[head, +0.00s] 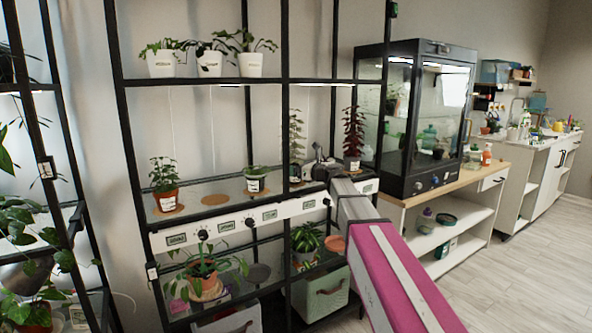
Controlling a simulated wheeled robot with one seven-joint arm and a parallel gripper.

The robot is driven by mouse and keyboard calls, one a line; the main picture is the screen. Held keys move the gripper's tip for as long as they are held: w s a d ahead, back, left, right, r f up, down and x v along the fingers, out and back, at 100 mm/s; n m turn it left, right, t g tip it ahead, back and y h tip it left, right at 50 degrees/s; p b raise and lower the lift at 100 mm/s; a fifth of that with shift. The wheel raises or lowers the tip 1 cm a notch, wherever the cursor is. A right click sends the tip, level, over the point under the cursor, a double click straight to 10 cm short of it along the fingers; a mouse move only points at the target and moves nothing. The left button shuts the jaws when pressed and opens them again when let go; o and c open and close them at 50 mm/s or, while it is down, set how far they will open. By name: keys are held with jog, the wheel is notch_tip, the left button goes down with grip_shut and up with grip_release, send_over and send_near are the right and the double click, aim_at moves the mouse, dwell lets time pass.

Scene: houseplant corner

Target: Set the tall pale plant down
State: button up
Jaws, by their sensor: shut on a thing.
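The tall pale plant (296,136) stands upright on the middle level of the black shelf rack, just right of a black post. Its small pot is partly hidden by the post and my gripper. My gripper (308,170) reaches in from the right and is shut on the tall pale plant at its pot. The pot is at or just above the shelf board; I cannot tell whether it touches.
A dark red plant (353,132) stands close right of my gripper. A small green plant (255,178) and a leafy potted plant (165,184) stand to the left, with an empty round brown mat (215,199) between them. A glass cabinet (428,115) stands farther right.

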jog(key=shift+f, duration=0.2)
jog(key=o, duration=0.7)
jog(key=shift+o, duration=0.2)
jog(key=shift+s+d, duration=0.1)
jog(key=shift+s, duration=0.05)
jog(key=v, duration=1.1)
jog(key=shift+d, duration=0.3)
jog(key=shift+s, duration=0.15)
